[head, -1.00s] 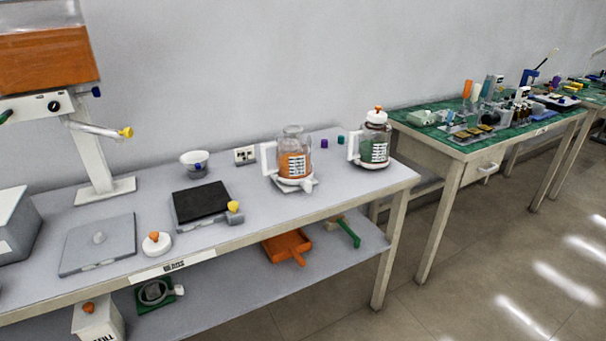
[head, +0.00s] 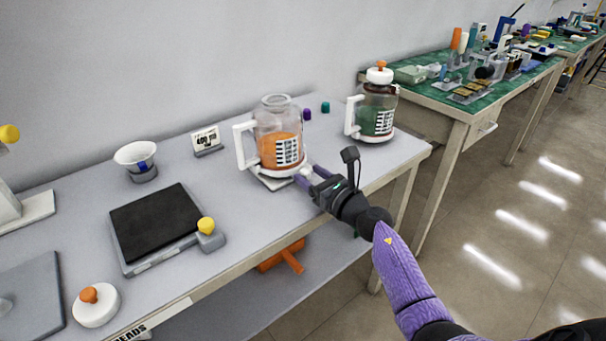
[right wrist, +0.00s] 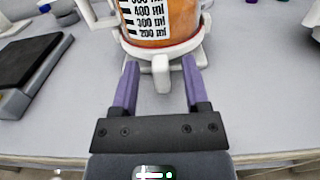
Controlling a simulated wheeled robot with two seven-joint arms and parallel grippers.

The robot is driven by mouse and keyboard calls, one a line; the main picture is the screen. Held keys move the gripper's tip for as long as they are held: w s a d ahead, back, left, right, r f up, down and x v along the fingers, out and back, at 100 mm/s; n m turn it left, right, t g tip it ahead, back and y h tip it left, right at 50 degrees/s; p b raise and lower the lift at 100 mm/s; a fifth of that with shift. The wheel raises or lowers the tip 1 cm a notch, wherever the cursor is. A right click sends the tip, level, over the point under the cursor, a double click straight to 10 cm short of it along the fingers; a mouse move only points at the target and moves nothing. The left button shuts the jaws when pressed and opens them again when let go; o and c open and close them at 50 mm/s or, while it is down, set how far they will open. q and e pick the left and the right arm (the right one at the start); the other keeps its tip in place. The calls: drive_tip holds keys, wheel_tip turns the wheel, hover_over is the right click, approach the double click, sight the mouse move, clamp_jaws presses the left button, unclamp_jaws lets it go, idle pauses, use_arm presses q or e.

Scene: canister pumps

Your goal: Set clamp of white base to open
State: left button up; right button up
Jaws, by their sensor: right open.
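The white base (head: 270,183) stands on the grey table under a clear canister (head: 277,135) of orange liquid. The canister has a white handle and a printed scale. In the right wrist view the base's white clamp lever (right wrist: 161,76) points toward me from below the canister's rim. My right gripper (right wrist: 159,80) is open, its two purple fingers apart on either side of the lever, with gaps showing between. In the head view this gripper (head: 311,174) is at the front right of the base and partly hides the lever. My left gripper is not in view.
A second canister (head: 376,112) with green contents and an orange-knobbed lid stands to the right. A black-topped scale (head: 155,222), a white bowl (head: 136,155) and a small sign (head: 206,139) are to the left. The table's front edge lies close under my right arm.

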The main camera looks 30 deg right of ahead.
drive_tip(key=shift+w+a, duration=0.1)
drive_tip(key=shift+w, duration=1)
clamp_jaws()
idle(0.4)
